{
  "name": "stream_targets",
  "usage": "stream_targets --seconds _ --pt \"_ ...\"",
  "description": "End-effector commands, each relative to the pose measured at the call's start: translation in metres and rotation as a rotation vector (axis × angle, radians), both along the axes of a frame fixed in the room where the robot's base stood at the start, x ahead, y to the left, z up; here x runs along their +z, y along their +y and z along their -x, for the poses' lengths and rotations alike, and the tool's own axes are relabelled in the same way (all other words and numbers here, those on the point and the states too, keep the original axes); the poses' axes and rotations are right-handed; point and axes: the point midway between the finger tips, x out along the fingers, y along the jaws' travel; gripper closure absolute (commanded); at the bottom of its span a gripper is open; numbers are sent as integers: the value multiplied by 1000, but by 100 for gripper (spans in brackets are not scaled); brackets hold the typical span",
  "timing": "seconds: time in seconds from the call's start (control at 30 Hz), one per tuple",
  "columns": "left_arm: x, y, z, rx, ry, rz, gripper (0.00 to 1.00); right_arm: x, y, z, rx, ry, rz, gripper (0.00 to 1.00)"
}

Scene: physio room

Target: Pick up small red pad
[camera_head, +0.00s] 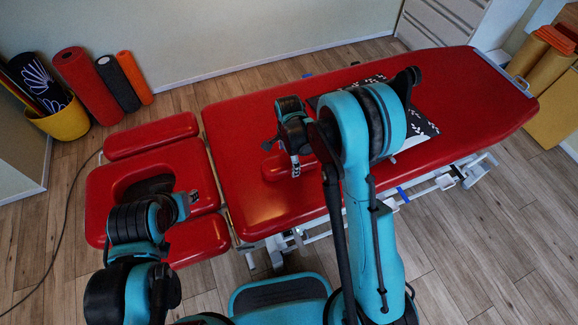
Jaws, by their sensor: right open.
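A small red pad (273,168) lies on the red treatment table (240,130), hard to tell apart from the red surface. My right gripper (295,168) points down at the pad's right part and hides some of it. It is open, and I cannot tell whether its fingers touch the pad. My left gripper (193,202) is over the table's head section, near its lower right armrest. Its fingers are too small and dark to show their opening.
A black-and-white patterned cushion (418,128) lies behind my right arm on the table. Red side pads flank the headrest opening. A yellow basket (62,124) and rolled mats (88,84) stand by the wall. The table's far right end is clear.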

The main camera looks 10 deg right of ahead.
Motion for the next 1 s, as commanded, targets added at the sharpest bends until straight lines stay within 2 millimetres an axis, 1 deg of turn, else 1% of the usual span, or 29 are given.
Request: stream_targets --seconds 0.03,0.13,0.2,0.37,0.4,0.47,0.5,0.57,0.6,0.63,0.9,1.0 --pt "-10 0 0 0 0 0 70 -14 -1 0 -1 0 0 5" --pt "-14 0 0 0 0 0 70 -27 -1 -1 0 0 0 5" --pt "-15 0 0 0 0 0 70 -30 -1 0 0 -1 0 5" --pt "-13 0 0 0 0 0 70 -29 -1 0 1 -1 0 5" --pt "-13 0 0 0 0 0 70 -29 -1 0 1 -1 0 8" --pt "-13 0 0 0 0 0 70 -28 -1 0 1 -1 0 24" --pt "-13 0 0 0 0 0 70 -28 -1 0 1 -1 0 34" --pt "-13 0 0 0 0 0 70 -28 -1 0 1 -1 0 50" --pt "-13 0 0 0 0 0 70 -28 -1 0 1 -1 0 61" --pt "-13 0 0 0 0 0 70 -28 -1 0 1 -1 0 63" --pt "-13 0 0 0 0 0 70 -28 -1 0 1 0 0 63" --pt "-11 0 0 0 0 0 70 -25 -1 0 1 -1 0 63"
